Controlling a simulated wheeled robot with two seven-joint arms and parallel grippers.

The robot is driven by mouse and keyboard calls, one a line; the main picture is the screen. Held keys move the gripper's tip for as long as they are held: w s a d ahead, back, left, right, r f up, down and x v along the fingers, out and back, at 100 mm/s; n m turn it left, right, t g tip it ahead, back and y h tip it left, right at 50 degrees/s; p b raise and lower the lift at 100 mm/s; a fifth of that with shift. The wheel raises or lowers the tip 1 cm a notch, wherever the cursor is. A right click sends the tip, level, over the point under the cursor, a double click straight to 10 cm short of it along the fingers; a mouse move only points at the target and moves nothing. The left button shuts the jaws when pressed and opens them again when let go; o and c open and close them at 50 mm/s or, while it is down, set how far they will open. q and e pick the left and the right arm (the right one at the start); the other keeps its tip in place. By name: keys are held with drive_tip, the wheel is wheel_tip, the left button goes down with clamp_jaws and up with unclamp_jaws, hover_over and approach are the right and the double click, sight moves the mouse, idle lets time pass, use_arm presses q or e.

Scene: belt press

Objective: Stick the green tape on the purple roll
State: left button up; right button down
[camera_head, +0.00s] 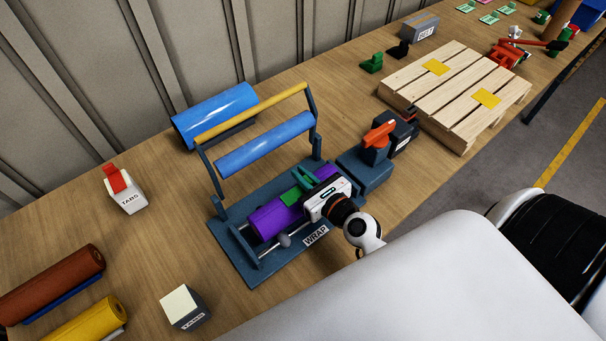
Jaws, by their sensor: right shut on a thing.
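The purple roll (265,222) lies in the blue-grey wrap stand (229,251) at the middle of the bench. The green tape (291,197) shows as a flat patch over the top of the roll, with a raised green part beside it. My right gripper (310,190) comes in from the lower right and is shut on the green tape, over the right part of the roll. The gripper hides that part of the roll, and I cannot tell whether the tape touches it. My left gripper is not in view.
A blue roller (265,144) hangs from a yellow-handled frame (252,114) over the stand. A dark unit with a red lever (379,134) adjoins the stand's right end. A wooden pallet (455,85) lies behind right.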

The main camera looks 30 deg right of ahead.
drive_tip(key=shift+f, duration=0.15)
drive_tip(key=c, duration=1.4)
unclamp_jaws()
drive_tip(key=shift+c, duration=0.2)
drive_tip(key=shift+s, duration=0.1)
drive_tip(key=b+v, duration=0.4)
drive_tip(key=v, duration=0.8)
drive_tip(key=shift+b, duration=0.4)
drive_tip(key=o, duration=0.4)
